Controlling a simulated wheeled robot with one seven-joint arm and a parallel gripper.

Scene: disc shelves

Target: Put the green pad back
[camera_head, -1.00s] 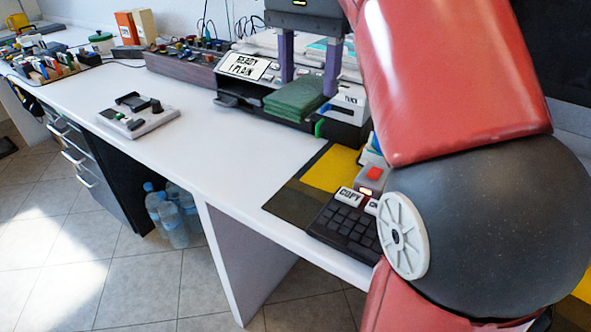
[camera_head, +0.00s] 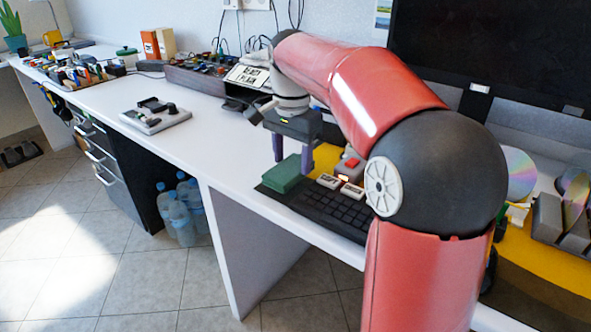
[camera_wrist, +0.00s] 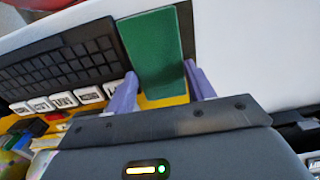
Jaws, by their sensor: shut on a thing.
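The green pad (camera_head: 282,176) is a flat dark-green block, over the left end of the black keyboard (camera_head: 335,211) near the desk's front edge. My gripper (camera_head: 292,165) points down with its two purple fingers, shut on the pad. In the wrist view the pad (camera_wrist: 152,50) lies between the fingers of my gripper (camera_wrist: 160,88), its far part sticking out beyond them. The keyboard (camera_wrist: 62,62) is just to its left there. I cannot tell whether the pad touches the mat beneath it or hangs slightly above.
White labelled keys (camera_head: 338,186) and a red button (camera_head: 352,162) are right beside my gripper. A grey device (camera_head: 155,116) stands farther left on the white desk (camera_head: 215,148), with clear desk between. Discs (camera_head: 515,172) in holders stand at the right.

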